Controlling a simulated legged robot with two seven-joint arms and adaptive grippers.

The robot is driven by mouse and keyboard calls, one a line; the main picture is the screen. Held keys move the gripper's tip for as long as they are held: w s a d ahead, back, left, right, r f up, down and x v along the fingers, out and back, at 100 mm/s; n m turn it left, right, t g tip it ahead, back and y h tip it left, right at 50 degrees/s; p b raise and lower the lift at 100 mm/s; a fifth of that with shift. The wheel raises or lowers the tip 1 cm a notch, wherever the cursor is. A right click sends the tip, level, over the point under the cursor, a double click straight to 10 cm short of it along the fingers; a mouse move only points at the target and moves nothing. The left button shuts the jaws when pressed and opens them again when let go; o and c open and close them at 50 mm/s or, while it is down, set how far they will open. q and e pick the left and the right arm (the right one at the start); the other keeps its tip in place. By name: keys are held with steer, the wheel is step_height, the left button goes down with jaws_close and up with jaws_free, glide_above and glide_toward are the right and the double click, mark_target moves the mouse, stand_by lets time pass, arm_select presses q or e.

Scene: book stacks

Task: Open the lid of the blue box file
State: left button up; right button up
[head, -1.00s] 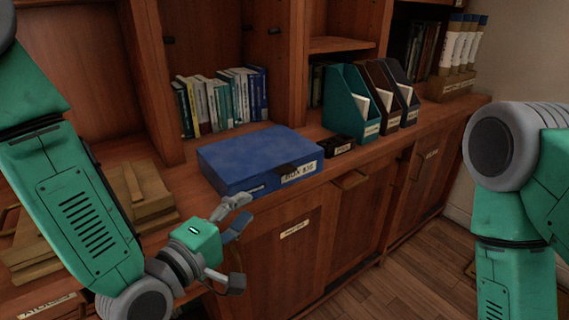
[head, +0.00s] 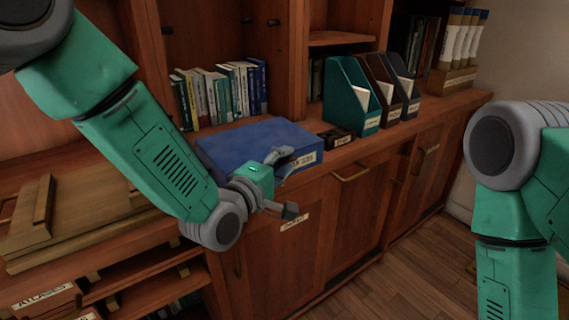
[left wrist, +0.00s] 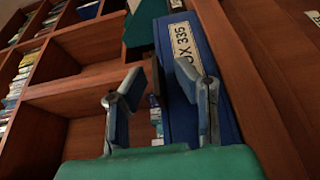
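The blue box file (head: 250,142) lies flat on the cabinet top with its lid down. Its front label is partly hidden behind my left gripper (head: 287,184). This gripper is at the box's front face, fingers apart and empty. In the left wrist view, the left gripper (left wrist: 163,98) has its two fingers spread, with the box's blue front (left wrist: 180,125) and its white label (left wrist: 186,48) beyond and partly behind the right finger. I cannot tell whether a finger touches the box. My right gripper is out of view; only the right arm shows.
A small dark card box (head: 337,137) stands close to the right of the blue box. A teal magazine file (head: 348,98) and darker ones stand farther right. Books (head: 220,92) line the shelf behind. Wooden boards (head: 80,210) lie at left. Open floor is at lower right.

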arm_select(q)
jaws_close()
